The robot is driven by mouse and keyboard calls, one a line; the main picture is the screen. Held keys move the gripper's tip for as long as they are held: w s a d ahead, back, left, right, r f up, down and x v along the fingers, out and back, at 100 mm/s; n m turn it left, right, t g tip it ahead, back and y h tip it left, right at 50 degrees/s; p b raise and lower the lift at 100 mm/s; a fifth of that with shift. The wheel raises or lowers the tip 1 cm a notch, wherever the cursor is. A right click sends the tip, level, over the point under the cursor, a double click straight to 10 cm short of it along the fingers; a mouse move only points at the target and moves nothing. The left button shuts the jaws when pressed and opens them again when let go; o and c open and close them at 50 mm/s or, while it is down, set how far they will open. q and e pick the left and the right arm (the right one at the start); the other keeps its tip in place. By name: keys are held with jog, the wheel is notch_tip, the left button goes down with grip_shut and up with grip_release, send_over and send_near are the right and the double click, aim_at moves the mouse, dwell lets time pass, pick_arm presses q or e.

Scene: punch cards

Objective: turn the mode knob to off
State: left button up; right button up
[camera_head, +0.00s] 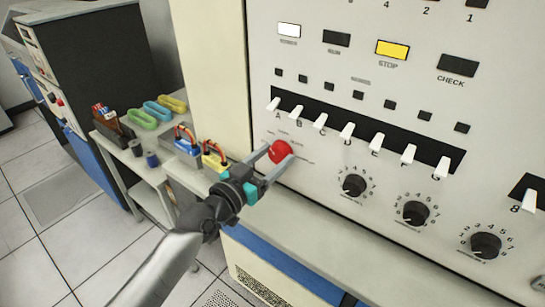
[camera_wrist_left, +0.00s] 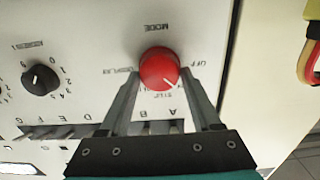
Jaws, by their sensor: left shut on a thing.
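The red mode knob (camera_head: 280,151) is on the cream panel, below the left end of the row of white lever switches. My left gripper (camera_head: 269,158) is shut on the knob, with one finger on each side. In the left wrist view the knob (camera_wrist_left: 159,68) sits between the fingertips of my gripper (camera_wrist_left: 160,76). That view is upside down: MODE reads above the knob and OFF to its right. A white pointer line shows at the knob's lower right, toward the partly hidden lower labels. My right gripper is not in view.
White lever switches (camera_head: 347,132) run along a black strip above the knob. Black numbered dials (camera_head: 354,185) are to its right. A ledge (camera_head: 330,232) juts out below the panel. A side table with coloured cable bundles (camera_head: 186,141) stands at left.

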pick_arm(q)
jog(key=c, duration=0.5)
jog(key=shift+c, duration=0.2)
jog(key=shift+n, duration=0.4)
jog(key=n, duration=0.3)
jog(key=shift+a+n, duration=0.1)
jog(key=shift+n, duration=0.2)
jog(key=shift+w+n, duration=0.1)
jog(key=shift+n, duration=2.1)
jog(key=shift+f, duration=0.1)
jog(key=o, duration=1.4)
jog(key=shift+c, duration=0.2)
jog(key=shift+a, duration=0.1)
